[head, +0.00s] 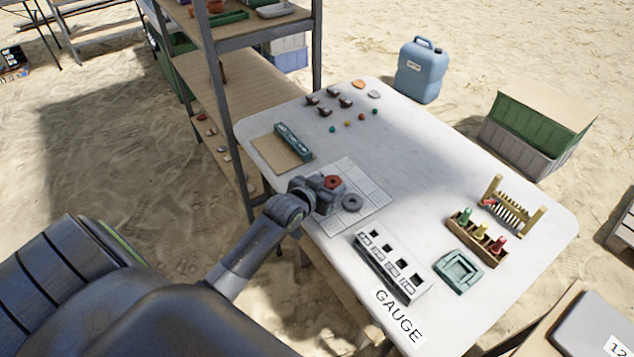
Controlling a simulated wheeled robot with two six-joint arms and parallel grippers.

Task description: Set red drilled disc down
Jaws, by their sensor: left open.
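The red drilled disc (334,181) lies at the fingers of my left gripper (328,188), over the white gridded sheet (368,218) on the table. My left gripper is open, and its fingers are very close to the disc. I cannot tell whether they touch it, and the gripper hides part of the disc. A grey drilled disc (352,202) lies on the sheet just to the right of the gripper. My right gripper is not in view.
A gauge block with square holes (393,265) stands in front of the sheet. A teal tray (459,271), a rack of coloured bottles (477,238) and a wooden frame (512,208) stand at the right. Small pieces (345,102) lie at the back. The table's middle is clear.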

